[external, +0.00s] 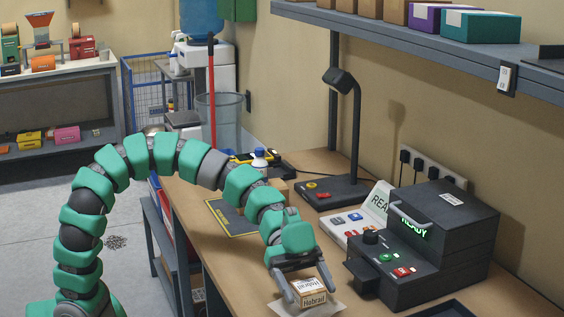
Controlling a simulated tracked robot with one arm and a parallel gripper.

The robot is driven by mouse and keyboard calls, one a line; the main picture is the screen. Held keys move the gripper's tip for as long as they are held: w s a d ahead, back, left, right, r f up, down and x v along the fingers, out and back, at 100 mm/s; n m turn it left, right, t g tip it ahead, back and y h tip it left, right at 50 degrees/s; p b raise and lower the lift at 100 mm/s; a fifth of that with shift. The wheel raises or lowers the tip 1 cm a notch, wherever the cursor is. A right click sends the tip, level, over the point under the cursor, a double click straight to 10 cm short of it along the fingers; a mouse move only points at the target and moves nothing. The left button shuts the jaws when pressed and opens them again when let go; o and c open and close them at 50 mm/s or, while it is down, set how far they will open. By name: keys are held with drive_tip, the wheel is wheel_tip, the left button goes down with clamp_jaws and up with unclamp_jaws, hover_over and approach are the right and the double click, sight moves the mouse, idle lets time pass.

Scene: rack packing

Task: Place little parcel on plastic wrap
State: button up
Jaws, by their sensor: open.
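The little parcel (311,297), a small cardboard-brown box with a printed label, sits at the front of the bench. It rests on a thin pale sheet (334,307) that looks like the plastic wrap; the sheet's near edge is close to the picture's bottom. My gripper (311,289) points down over the parcel with its fingers open, one on each side of the box. Whether the fingers touch the box cannot be told. The gripper hides part of the parcel's top and back.
A black machine (440,245) with a lit "READY" display stands just right of the parcel. A black desk lamp (353,140) stands behind on the bench (262,262). A dark tray (445,309) lies at the front right. A shelf (430,50) with boxes overhangs the bench.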

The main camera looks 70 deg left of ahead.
drive_tip(key=p+v, duration=0.1)
drive_tip(key=v, duration=1)
drive_tip(key=shift+a+p, duration=0.35)
drive_tip(key=shift+a, duration=0.05)
drive_tip(key=shift+r, duration=0.1)
drive_tip(key=w+a+r+n+t+y, duration=0.4)
drive_tip(key=a+r+n+t+y, duration=0.45)
drive_tip(key=a+r, duration=0.7)
drive_tip(key=s+a+r+n+t+y, duration=0.2)
drive_tip(key=s+r+n+t, duration=0.1)
drive_tip(key=r, duration=0.7)
drive_tip(key=s+a+r+n+t+y, duration=0.3)
drive_tip(key=r+n, duration=0.3)
drive_tip(key=r, duration=0.4)
drive_tip(key=shift+a+r+t, duration=0.2)
drive_tip(key=shift+r+t, duration=0.05)
drive_tip(key=shift+t, duration=0.2)
drive_tip(key=shift+n, duration=0.25)
